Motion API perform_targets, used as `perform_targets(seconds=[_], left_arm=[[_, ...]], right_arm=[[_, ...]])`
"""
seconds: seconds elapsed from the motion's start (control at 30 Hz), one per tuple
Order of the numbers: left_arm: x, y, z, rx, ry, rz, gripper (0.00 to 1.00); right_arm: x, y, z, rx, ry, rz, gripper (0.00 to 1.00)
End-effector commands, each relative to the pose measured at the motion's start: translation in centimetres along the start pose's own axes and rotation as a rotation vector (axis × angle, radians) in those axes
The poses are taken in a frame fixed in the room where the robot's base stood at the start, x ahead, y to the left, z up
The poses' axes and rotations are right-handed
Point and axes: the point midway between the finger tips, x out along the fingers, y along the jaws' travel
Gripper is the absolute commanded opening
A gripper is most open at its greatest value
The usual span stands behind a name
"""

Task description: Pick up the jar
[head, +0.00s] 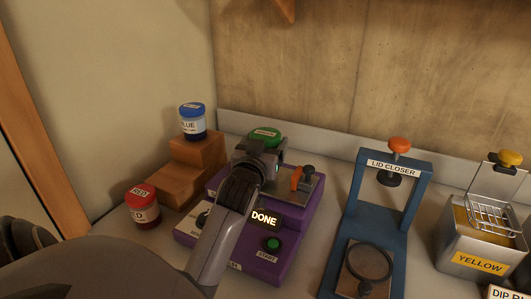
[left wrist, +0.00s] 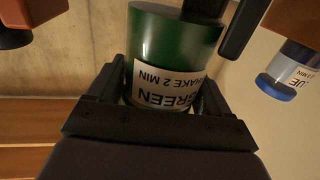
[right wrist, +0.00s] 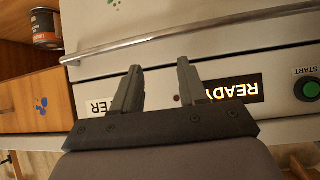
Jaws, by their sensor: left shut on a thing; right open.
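The green jar (head: 265,136) shows its green lid at the back of the purple machine (head: 297,237), beside the orange clamp (head: 297,178). My left gripper (head: 258,160) is at the jar and hides its lower part. In the left wrist view the green jar (left wrist: 168,50) sits between the fingers of my left gripper (left wrist: 155,95), which is shut on it; its label reads GREEN and SHAKE 2 MIN. I cannot tell whether it still touches the machine. My right gripper (right wrist: 159,67) is open and empty, facing a pale appliance (right wrist: 215,60) with a READY display.
The blue jar (head: 192,126) stands on the wooden steps (head: 197,156), left of the machine. The red jar (head: 143,210) stands lower at left. The blue lid closer (head: 391,210) and yellow dip tank (head: 480,250) are at right. The machine's display (head: 264,218) reads DONE.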

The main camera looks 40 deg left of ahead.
Motion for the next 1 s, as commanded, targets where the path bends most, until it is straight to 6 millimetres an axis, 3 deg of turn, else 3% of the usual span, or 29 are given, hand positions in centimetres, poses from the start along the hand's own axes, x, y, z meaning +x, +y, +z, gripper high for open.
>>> perform_targets(seconds=[0.5,0.73,1.0], left_arm=[[-0.1,0.0,-12.8,-0.001,0.013,0.001,0.28],[0.0,0.0,-16.1,0.000,0.008,0.001,0.28],[-0.1,0.0,-17.5,0.001,0.004,0.001,0.28]], right_arm=[[0.0,0.0,0.0,0.000,-0.001,0.000,0.43],[0.0,0.0,0.1,0.000,-0.001,0.000,0.43],[0.0,0.0,0.1,0.000,-0.001,0.000,0.43]])
